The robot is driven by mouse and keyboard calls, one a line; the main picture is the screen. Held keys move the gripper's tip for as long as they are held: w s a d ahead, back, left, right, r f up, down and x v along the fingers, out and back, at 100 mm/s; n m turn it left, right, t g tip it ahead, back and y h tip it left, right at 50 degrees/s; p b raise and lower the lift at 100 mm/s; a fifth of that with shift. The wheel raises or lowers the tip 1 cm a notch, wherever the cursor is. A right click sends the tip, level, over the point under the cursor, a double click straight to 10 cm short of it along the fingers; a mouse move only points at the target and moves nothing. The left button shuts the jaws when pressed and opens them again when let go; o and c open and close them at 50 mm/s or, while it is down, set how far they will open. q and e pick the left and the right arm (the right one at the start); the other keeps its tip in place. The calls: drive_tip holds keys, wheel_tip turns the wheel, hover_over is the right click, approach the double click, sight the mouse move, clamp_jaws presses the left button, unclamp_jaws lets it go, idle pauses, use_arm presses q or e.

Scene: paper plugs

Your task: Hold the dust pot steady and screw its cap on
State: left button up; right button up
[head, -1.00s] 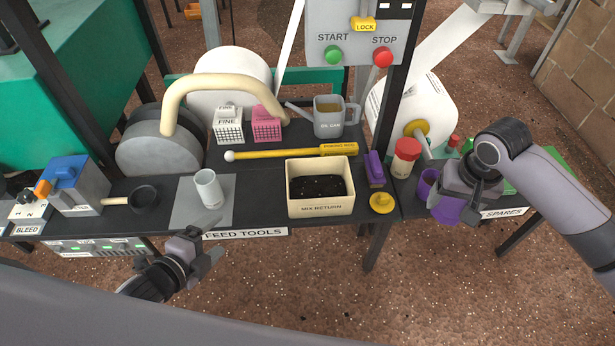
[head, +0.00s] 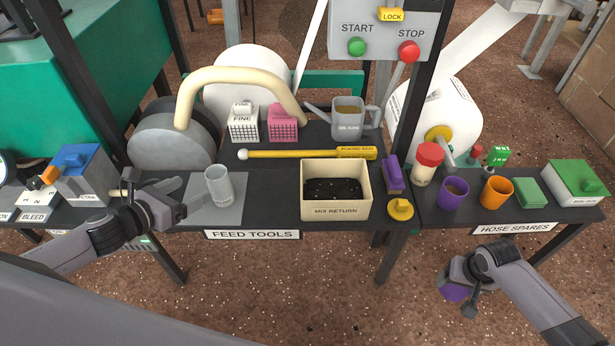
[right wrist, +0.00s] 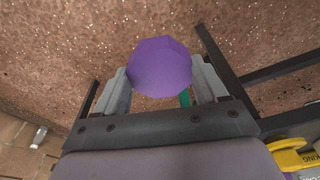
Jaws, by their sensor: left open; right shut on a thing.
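A pale grey, see-through, open-topped pot (head: 219,186), which looks like the dust pot, stands upright on a grey mat (head: 236,212) on the left table. My left gripper (head: 186,196) is open just left of it, its fingers pointing towards it; I cannot tell if they touch. My right gripper (head: 460,285) is shut on a purple many-sided piece (head: 452,294), which looks like the cap. It is held in front of the right table, below its front edge. The right wrist view shows this purple cap (right wrist: 160,66) between the two fingers.
A purple cup (head: 453,194), orange cup (head: 495,192), red-lidded jar (head: 426,164) and green box (head: 575,183) stand on the right table. A cream MIX RETURN bin (head: 336,211) and yellow knob (head: 400,209) lie right of the pot. A yellow rod (head: 300,154) lies behind.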

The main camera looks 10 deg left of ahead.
sight(219, 177)
use_arm(q)
drive_tip(key=b+x, duration=0.1)
drive_tip(key=x, duration=0.5)
drive_tip(key=shift+w+f+b, duration=0.2)
drive_tip(key=shift+w+b, duration=0.15)
drive_tip(key=shift+b, duration=0.05)
use_arm(e)
drive_tip(key=shift+f, duration=0.85)
use_arm(q)
drive_tip(key=shift+d, duration=0.15)
drive_tip(key=b+x, duration=0.1)
drive_tip(key=x, duration=0.3)
drive_tip(key=shift+f+b, duration=0.1)
drive_tip(key=shift+b, duration=0.25)
use_arm(e)
drive_tip(key=shift+f, duration=0.85)
use_arm(q)
drive_tip(key=shift+w+d+f, duration=0.15)
drive_tip(key=shift+w+d, duration=0.05)
drive_tip(key=shift+w, duration=0.3)
use_arm(e)
drive_tip(key=shift+f, duration=0.15)
